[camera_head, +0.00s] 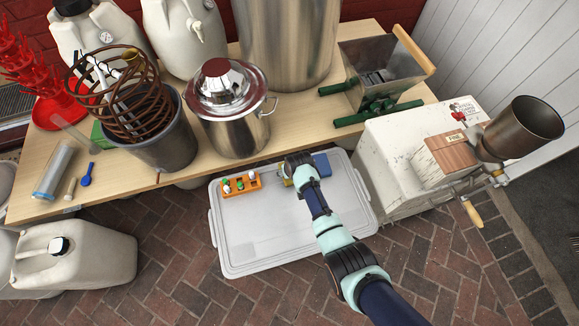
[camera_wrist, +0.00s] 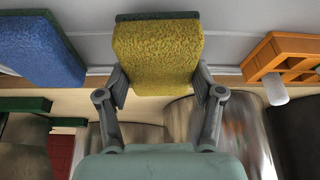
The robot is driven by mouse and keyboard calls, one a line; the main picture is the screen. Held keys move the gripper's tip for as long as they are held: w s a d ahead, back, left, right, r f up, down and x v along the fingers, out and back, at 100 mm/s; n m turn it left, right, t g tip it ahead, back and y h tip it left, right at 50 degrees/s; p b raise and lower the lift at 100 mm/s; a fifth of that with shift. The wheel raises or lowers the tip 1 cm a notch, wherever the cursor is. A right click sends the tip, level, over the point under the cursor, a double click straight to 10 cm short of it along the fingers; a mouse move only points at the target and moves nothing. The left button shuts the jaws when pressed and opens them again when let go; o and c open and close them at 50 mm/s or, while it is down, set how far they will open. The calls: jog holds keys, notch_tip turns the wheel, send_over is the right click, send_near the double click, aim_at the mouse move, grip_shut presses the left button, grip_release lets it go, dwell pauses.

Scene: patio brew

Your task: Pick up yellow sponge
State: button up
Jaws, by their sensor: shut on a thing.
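The yellow sponge (camera_wrist: 155,58) is upright between the two fingers of my gripper (camera_wrist: 158,92) in the wrist view, with a dark layer along its top edge. The fingers are shut on its sides. In the head view my gripper (camera_head: 290,177) is over the back part of the white bin lid (camera_head: 270,245). Only a small yellow bit of the sponge shows there beside the gripper; the rest is hidden. Whether the sponge touches the lid is hard to tell.
A blue sponge (camera_head: 322,165) lies right of my gripper. An orange rack (camera_head: 240,186) with small bottles stands to its left. The wooden table (camera_head: 180,170) with a steel pot (camera_head: 237,130) is behind. A white box (camera_head: 385,180) stands at right. The lid's front is clear.

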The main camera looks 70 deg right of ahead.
notch_tip(320, 180, up, 7)
jog(key=p, duration=0.6)
jog(key=shift+f, duration=0.1)
